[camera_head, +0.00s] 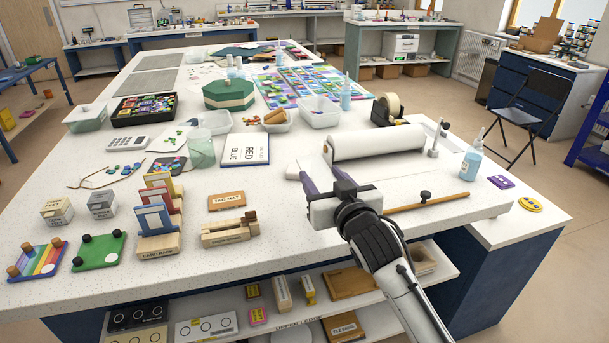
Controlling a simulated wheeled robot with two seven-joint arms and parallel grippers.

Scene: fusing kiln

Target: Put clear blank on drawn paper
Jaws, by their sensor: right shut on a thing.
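My right gripper (315,162) is low over the white drawn paper (292,170), left of the paper roll. Its two fingers are apart, with a see-through thing between them that barely shows. I take it to be the clear blank; its outline is too faint to make out, and I cannot tell whether it touches the paper. The white paper roll (378,143) lies on the worktop, and the paper reaches out toward the gripper. The gripper and its arm hide part of the paper. My left gripper is not in view.
A wooden rod (428,202) lies right of my right arm. The worktop in front is partly clear.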

